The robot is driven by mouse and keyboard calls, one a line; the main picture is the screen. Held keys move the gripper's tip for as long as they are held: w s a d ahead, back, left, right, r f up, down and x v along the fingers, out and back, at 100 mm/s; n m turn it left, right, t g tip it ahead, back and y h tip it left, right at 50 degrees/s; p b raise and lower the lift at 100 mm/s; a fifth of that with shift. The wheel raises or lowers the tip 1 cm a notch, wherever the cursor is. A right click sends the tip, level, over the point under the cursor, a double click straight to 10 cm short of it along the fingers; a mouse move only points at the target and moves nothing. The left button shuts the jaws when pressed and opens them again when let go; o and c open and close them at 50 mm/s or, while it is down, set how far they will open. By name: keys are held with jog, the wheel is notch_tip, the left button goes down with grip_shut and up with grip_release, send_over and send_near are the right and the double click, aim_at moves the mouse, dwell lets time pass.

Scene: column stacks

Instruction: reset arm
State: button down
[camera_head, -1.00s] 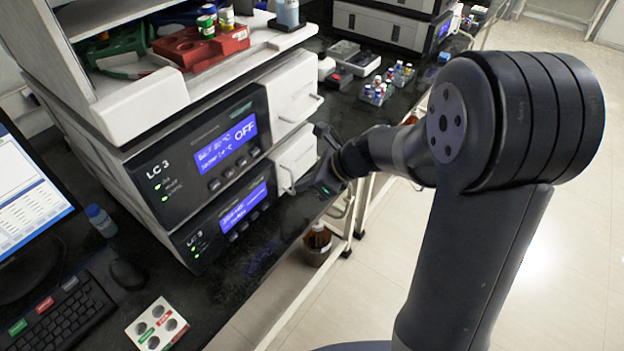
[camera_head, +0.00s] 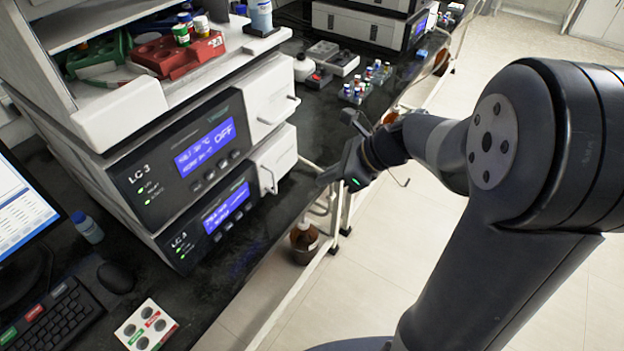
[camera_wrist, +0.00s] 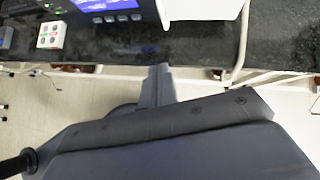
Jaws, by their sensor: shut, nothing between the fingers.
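My gripper (camera_head: 338,150) is beside the front of the LC 3 column stack (camera_head: 180,165), to the right of its lower handle and apart from it in the head view. It is over the bench edge. In the wrist view my gripper (camera_wrist: 158,75) points toward the dark bench edge, its fingers together with nothing held. My arm reaches in from the right of the head view. Both LC 3 drawers look closed, and their displays are lit, the upper one reading OFF.
A red rack (camera_head: 178,52) with vials stands on top of the stack. A small vial rack (camera_head: 368,85) stands on the bench behind my gripper. A brown bottle (camera_head: 304,236) is below the bench edge. The floor at right is clear.

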jog(key=shift+s+d+r, duration=0.25)
jog(key=shift+d+r, duration=0.2)
jog(key=b, duration=0.3)
send_near(276, 190)
jog(key=x, duration=0.4)
jog(key=shift+a+f, duration=0.15)
jog(key=shift+f, duration=0.1)
jog(key=shift+w, duration=0.1)
jog(key=shift+p, duration=0.3)
